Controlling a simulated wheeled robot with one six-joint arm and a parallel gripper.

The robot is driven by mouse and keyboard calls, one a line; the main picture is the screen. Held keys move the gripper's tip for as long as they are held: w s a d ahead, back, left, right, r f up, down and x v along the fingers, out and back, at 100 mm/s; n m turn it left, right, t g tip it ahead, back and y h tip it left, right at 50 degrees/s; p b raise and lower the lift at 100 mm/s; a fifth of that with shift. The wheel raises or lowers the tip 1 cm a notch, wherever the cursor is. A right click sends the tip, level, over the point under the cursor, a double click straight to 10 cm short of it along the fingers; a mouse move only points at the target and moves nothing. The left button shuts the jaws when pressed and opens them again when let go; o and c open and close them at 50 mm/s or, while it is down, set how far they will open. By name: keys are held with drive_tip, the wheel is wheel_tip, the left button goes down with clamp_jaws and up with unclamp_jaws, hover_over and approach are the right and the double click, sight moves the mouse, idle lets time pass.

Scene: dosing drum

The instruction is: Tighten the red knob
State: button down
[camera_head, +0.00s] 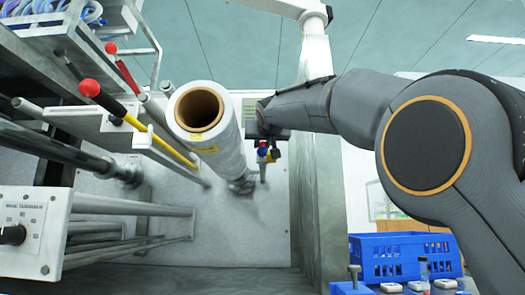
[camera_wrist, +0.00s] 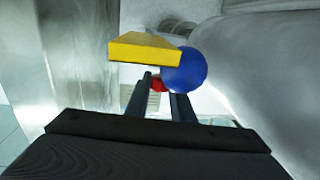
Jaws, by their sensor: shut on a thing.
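The red knob (camera_wrist: 158,84) shows as a small red patch between the two fingers of my gripper (camera_wrist: 161,92) in the wrist view. My gripper is shut on it, and the fingers hide most of the knob. In the head view my gripper (camera_head: 275,150) is beside the small red knob (camera_head: 262,152), right of the film roll. A blue ball (camera_wrist: 186,71) and a yellow wedge-shaped piece (camera_wrist: 143,48) stand just beyond the fingers, and the ball also shows in the head view (camera_head: 263,143).
A large wrapped roll (camera_head: 218,143) stands close to the left of my gripper. Red-ended levers (camera_head: 89,88) and metal bars (camera_head: 130,209) fill the left side. A grey wall (camera_head: 328,205) is at right. A blue crate (camera_head: 405,257) stands at lower right.

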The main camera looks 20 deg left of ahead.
drive_tip(key=shift+f, duration=0.1)
idle(0.4)
drive_tip(key=c, duration=1.5)
unclamp_jaws()
drive_tip(key=shift+s, duration=0.1)
drive_tip(key=shift+c, duration=0.2)
drive_tip(key=shift+b+v, duration=1.05)
drive_tip(key=shift+v, duration=2.9)
